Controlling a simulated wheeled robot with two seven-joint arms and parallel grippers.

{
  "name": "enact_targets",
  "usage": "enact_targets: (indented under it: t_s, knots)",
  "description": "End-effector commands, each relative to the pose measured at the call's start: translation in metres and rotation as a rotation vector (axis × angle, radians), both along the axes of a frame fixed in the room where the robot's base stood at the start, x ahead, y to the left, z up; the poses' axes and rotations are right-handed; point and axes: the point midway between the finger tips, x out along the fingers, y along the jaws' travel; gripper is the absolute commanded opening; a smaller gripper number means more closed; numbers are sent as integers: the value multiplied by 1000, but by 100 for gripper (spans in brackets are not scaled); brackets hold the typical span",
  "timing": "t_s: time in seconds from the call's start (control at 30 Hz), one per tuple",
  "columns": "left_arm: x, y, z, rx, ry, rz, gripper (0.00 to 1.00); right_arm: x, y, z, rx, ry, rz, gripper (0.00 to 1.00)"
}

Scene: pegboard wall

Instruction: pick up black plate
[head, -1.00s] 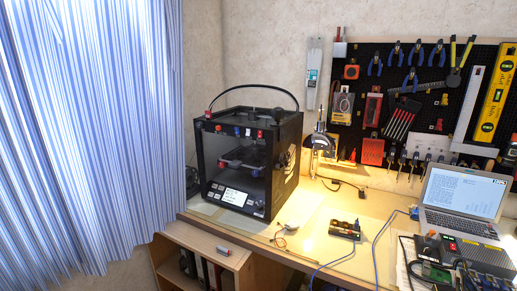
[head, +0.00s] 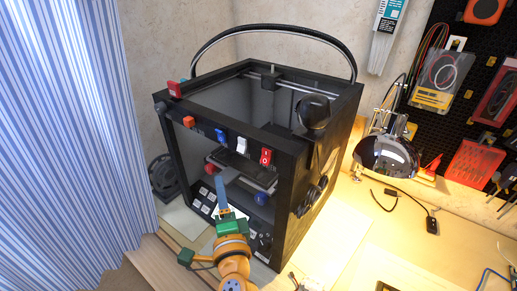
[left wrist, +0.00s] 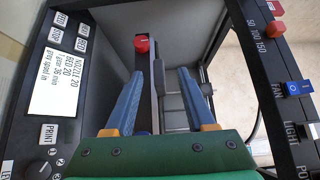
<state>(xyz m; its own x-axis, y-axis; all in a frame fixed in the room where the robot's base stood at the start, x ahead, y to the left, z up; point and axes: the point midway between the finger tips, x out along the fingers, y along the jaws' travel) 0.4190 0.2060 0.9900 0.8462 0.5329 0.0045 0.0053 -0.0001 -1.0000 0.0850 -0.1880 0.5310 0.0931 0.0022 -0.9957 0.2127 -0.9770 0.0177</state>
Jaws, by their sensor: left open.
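The black plate (head: 247,170) lies flat on the bed inside the black 3D printer (head: 318,165), seen through its open front. A grey tab at its front edge points out. In the left wrist view the plate (left wrist: 172,100) shows nearly edge-on, with its grey tab. My left gripper (head: 222,182) reaches in through the printer's front, close to the tab. In the left wrist view its two blue fingers (left wrist: 161,72) are open, one on each side of the tab and bed edge. Contact cannot be told. My right gripper is not in view.
A red knob (left wrist: 142,44) sits at the bed edge beside the fingers. The printer's top beam with switches and the lower panel with a screen (left wrist: 57,75) bound the opening. A lamp (head: 388,157) stands right; a striped curtain (head: 65,130) hangs left.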

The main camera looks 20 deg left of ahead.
Motion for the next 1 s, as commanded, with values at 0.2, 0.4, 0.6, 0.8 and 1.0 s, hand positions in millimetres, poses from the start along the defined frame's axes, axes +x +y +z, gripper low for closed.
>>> enact_targets:
  t_s: [0.2, 0.4, 0.6, 0.8, 1.0]
  knots:
    - [23, 13, 4, 4, 1, 1, 55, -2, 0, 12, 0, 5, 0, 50]
    - [57, 30, 2, 3, 2, 2, 55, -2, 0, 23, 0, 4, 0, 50]
    - [63, 34, -1, -1, 3, 1, 55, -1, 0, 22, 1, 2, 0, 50]
    - [63, 34, -1, -1, 3, 0, 23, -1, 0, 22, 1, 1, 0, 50]
    - [63, 34, -1, -1, 3, 0, 0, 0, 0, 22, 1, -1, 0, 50]
